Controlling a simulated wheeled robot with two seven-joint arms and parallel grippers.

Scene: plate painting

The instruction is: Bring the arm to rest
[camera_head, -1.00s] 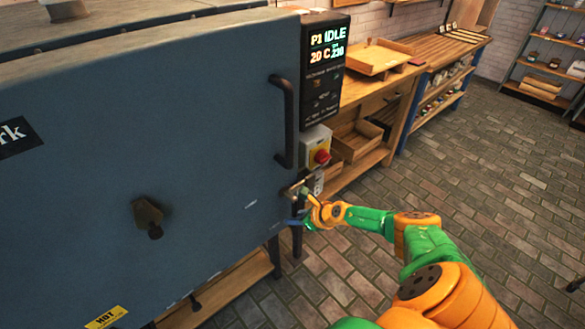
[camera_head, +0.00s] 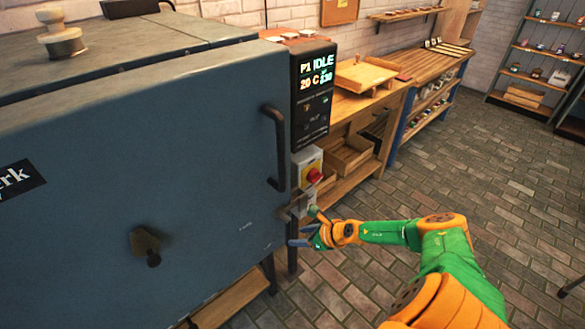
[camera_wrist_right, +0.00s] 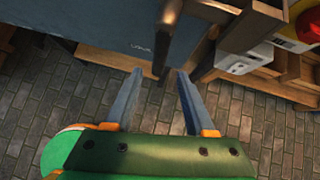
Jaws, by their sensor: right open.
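My right arm, green and orange, reaches in from the lower right in the head view. Its gripper (camera_head: 302,236) is close to the lower right edge of the blue kiln (camera_head: 90,170), just below the latch (camera_head: 297,205). In the right wrist view the two grey fingers (camera_wrist_right: 155,95) stand apart with nothing between them, and brick floor shows through the gap. The kiln door is shut, with a dark upright handle (camera_head: 276,145). My left gripper does not show.
The kiln's control panel (camera_head: 314,92) reads IDLE, and a red button (camera_head: 314,176) sits below it. A wooden bench (camera_head: 350,108) with a tray (camera_head: 365,75) stands behind. Shelves (camera_head: 540,60) stand at the far right. The brick floor (camera_head: 480,160) at right is open.

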